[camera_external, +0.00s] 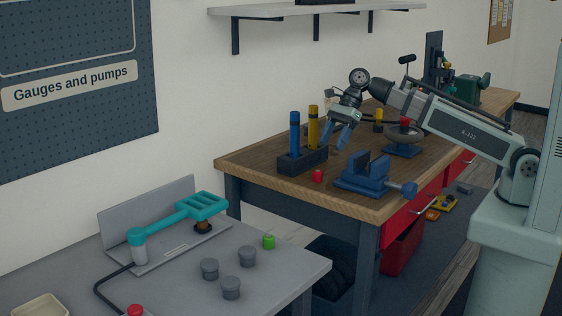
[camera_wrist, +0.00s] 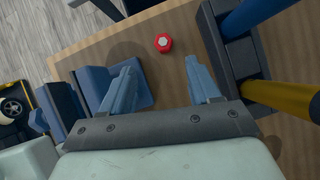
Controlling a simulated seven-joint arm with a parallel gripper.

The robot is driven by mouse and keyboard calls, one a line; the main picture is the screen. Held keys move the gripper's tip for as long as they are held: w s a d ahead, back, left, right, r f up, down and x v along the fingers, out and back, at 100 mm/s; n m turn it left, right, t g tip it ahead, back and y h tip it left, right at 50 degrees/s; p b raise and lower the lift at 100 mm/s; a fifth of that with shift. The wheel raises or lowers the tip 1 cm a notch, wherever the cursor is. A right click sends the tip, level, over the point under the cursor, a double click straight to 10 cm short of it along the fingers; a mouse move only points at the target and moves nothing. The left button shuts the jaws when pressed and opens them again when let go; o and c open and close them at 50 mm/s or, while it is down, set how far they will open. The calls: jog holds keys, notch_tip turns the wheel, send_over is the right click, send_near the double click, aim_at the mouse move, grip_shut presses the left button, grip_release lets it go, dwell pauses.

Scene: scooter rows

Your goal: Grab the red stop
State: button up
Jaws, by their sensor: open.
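A small red stop (camera_external: 317,176) sits on the wooden workbench, in front of the dark holder and left of the blue vise. In the wrist view the red stop (camera_wrist: 163,43) shows a pale centre and lies just beyond my fingertips, between their lines. My gripper (camera_external: 336,143) is above the bench, up and to the right of the red stop, with its blue fingers pointing down. In the wrist view my gripper (camera_wrist: 160,64) is open with nothing between its fingers.
A dark holder (camera_external: 302,161) with blue and yellow cylinders stands close by. The blue vise (camera_external: 362,176) flanks the other side. Another red piece (camera_external: 135,310) is on the grey table; a red-topped wheel (camera_external: 405,132) stands farther back.

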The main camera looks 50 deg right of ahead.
aim_at(318, 171)
jog(key=x, duration=0.6)
jog(key=shift+w+x, duration=0.15)
jog(key=shift+x, duration=1.2)
jog(key=shift+w+x, duration=0.15)
jog(key=shift+x, duration=1.15)
jog(key=shift+c, duration=0.2)
jog(key=c, duration=1.1)
